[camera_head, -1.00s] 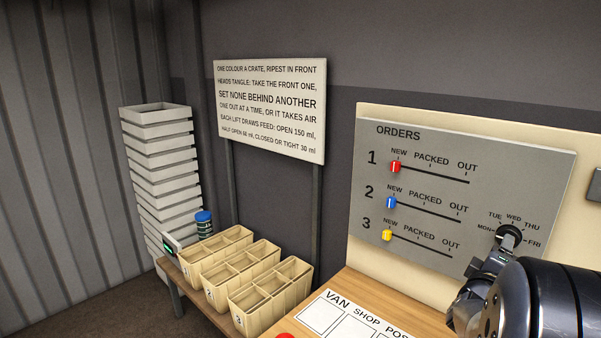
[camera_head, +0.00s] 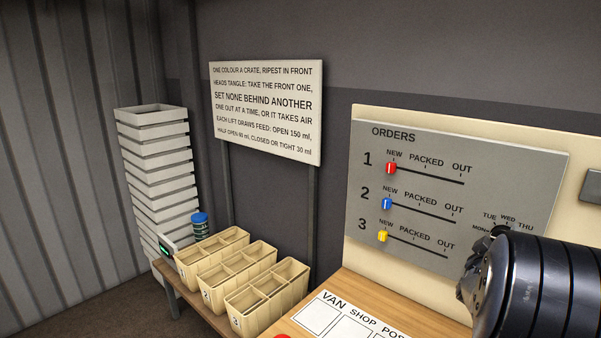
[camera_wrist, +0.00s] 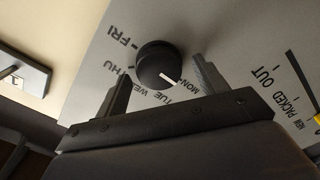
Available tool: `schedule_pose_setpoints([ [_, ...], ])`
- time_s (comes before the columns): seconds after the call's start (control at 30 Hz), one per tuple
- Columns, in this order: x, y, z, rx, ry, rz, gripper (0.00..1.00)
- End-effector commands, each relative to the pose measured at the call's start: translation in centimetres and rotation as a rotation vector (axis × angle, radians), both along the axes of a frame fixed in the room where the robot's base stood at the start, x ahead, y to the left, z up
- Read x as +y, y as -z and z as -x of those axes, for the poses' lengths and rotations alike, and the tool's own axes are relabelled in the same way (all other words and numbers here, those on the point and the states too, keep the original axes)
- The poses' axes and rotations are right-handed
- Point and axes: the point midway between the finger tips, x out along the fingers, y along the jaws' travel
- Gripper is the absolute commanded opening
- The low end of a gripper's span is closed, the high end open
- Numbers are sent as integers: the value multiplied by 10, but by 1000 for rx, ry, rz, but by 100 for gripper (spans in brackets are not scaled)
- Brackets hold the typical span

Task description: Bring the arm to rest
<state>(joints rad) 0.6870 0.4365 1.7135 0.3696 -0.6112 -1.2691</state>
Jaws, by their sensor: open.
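My gripper (camera_wrist: 161,68) is open and empty in the wrist view, one finger on each side of the black day knob (camera_wrist: 155,60). I cannot tell how far the fingertips are from it. In the head view my dark arm covers the lower right of the grey orders board (camera_head: 420,252) and most of the day dial, and the fingertips are not clear.
The red (camera_head: 391,168), blue (camera_head: 387,203) and yellow (camera_head: 383,236) sliders are at NEW. A wooden counter (camera_head: 345,287) lies below the board. Sectioned crates (camera_head: 262,306), a white crate stack (camera_head: 155,150) and a sign (camera_head: 266,110) stand left.

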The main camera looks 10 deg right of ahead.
Motion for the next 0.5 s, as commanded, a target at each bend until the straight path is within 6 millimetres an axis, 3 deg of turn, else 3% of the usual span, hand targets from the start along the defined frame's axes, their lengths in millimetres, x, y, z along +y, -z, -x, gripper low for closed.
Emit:
schedule_pose_setpoints([
  [0.5, -1, 0, 1, -344, 1, -273, 68],
])
